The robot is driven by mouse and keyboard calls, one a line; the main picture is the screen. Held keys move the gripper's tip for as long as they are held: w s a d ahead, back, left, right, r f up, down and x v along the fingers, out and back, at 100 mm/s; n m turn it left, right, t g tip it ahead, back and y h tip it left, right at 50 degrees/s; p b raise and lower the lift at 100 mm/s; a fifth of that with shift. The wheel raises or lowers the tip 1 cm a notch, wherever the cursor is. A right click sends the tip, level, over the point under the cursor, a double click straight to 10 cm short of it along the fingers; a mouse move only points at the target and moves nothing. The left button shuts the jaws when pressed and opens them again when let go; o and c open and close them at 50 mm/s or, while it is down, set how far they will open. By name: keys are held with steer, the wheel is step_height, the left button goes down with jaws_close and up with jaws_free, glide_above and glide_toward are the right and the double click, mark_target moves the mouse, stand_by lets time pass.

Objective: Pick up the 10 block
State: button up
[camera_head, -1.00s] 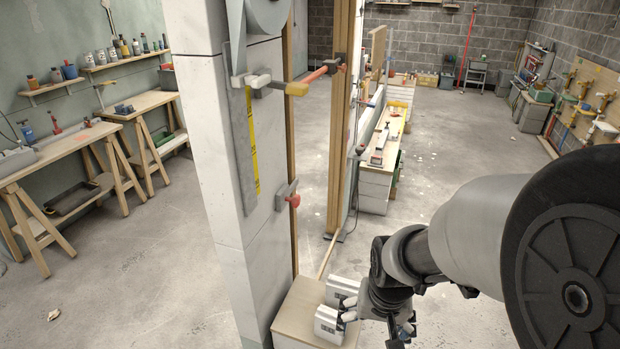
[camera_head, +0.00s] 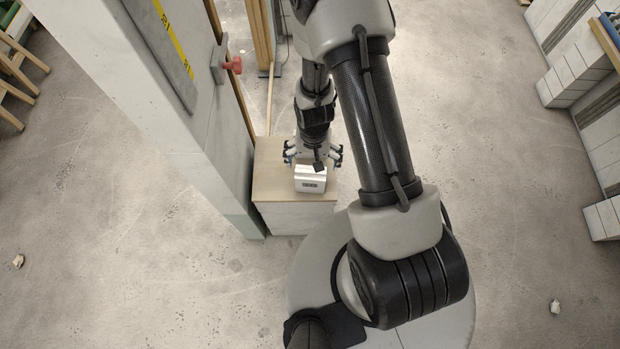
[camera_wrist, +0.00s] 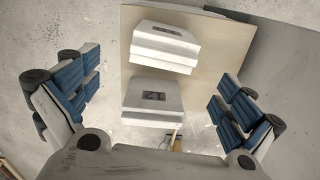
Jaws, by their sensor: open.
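In the head view a white block (camera_head: 310,183) with a small dark label stands on the wooden top of a low cabinet (camera_head: 270,183). The wrist view shows two white blocks with dark labels: a nearer one (camera_wrist: 150,117) and a farther one (camera_wrist: 162,60). The numbers on the labels are too small to read, so I cannot tell which is the 10 block. My gripper (camera_wrist: 162,97) is open, its blue-padded fingers spread wide on both sides of the nearer block, apart from it. In the head view my gripper (camera_head: 313,157) is above the cabinet, and only one block shows.
Wooden uprights rise behind.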

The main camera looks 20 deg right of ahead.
mark_target(311, 171)
step_height(311, 171, down, 4)
steer(key=shift+f+b, duration=0.25)
steer(key=shift+b, duration=0.3)
steer(key=f+b, duration=0.4)
steer(key=f, duration=0.1)
steer(key=shift+w+a+f, duration=0.15)
steer(key=shift+a, duration=0.1)
steer(key=shift+c, duration=0.4)
steer(key=c, duration=1.9)
